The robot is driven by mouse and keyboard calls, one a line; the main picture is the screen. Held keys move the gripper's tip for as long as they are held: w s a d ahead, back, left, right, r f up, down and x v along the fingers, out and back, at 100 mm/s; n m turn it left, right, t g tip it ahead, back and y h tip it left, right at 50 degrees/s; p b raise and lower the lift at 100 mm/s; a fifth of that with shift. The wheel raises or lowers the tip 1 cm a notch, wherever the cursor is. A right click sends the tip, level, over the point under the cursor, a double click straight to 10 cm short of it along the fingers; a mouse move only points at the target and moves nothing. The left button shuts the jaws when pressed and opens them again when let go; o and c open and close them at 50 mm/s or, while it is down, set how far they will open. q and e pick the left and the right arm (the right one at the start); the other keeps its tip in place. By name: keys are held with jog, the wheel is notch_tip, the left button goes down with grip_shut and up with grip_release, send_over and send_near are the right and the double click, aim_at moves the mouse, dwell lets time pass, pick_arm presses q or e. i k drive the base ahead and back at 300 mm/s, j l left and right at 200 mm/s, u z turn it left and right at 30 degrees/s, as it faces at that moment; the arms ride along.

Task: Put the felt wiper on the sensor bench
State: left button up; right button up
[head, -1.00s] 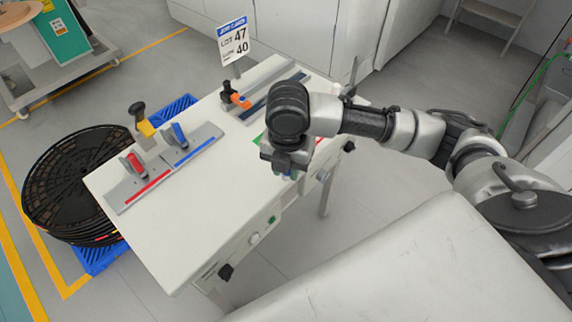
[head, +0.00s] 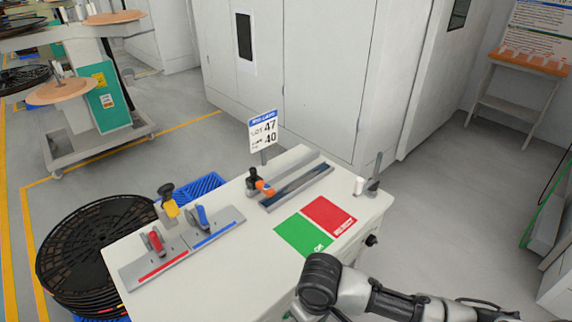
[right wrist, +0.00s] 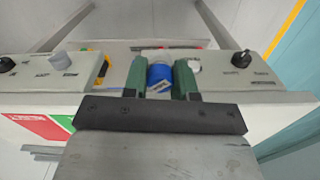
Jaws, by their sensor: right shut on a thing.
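My right gripper (right wrist: 161,82) shows in the right wrist view, its two green fingers shut on a small blue thing (right wrist: 160,74) with a pale lower part. I cannot tell for certain whether this is the felt wiper. It is held in front of the white bench's control side. In the head view my right arm comes in at the bottom right and its gripper is cut off below the frame. The white bench (head: 210,285) carries a red and green mat (head: 303,240). No label shows which surface is the sensor bench. My left gripper is not in view.
Clamps with red (head: 155,241) and blue (head: 201,217) handles stand on the bench. A lot sign (head: 263,131) rises behind it. Black reels (head: 90,250) are stacked at left. An orange-topped table (head: 525,64) stands far right, with open floor before it.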

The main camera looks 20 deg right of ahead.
aim_at(318, 209)
jog(key=i+l, duration=0.1)
jog(key=l, duration=1.75)
jog(key=l+u, duration=0.3)
jog(key=l, duration=0.3)
jog(key=l+u, duration=0.3)
jog(key=l, duration=0.3)
jog(key=k+l+u, duration=0.1)
jog(key=l+u, duration=0.25)
jog(key=l, duration=0.25)
